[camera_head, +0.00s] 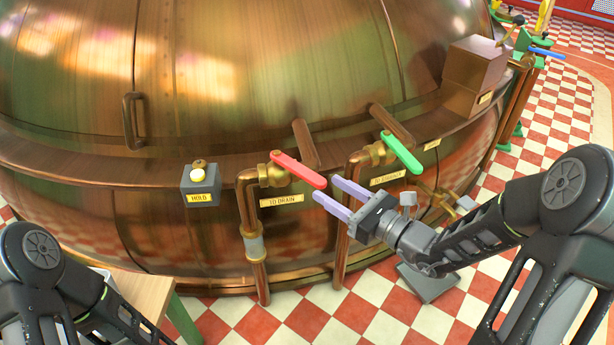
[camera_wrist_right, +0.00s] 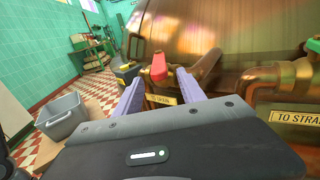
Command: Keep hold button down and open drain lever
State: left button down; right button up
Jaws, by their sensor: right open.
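The hold button (camera_head: 198,173) is a pale yellow dome on a grey box labelled HOLD, fixed to the copper kettle; no gripper touches it. The drain lever (camera_head: 298,170) is a red handle on a brass valve above the TO DRAIN label, pointing right and toward me. My right gripper (camera_head: 325,188) is open, its purple fingers just off the lever's free end. In the right wrist view the red lever (camera_wrist_right: 159,67) shows between the fingertips, with nothing gripped. My left arm shows at the lower left, but its gripper is out of frame.
A green lever (camera_head: 402,152) on a similar valve is to the right of the red one. Copper handles (camera_head: 306,144) stick out above the pipes. A wooden table (camera_head: 150,292) stands lower left. A grey bin (camera_wrist_right: 62,117) shows in the wrist view.

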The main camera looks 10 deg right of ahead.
aim_at(307, 176)
jog(key=shift+b+x, duration=0.55)
jog(key=shift+x, duration=3.35)
jog(key=shift+c, duration=0.2)
grip_shut()
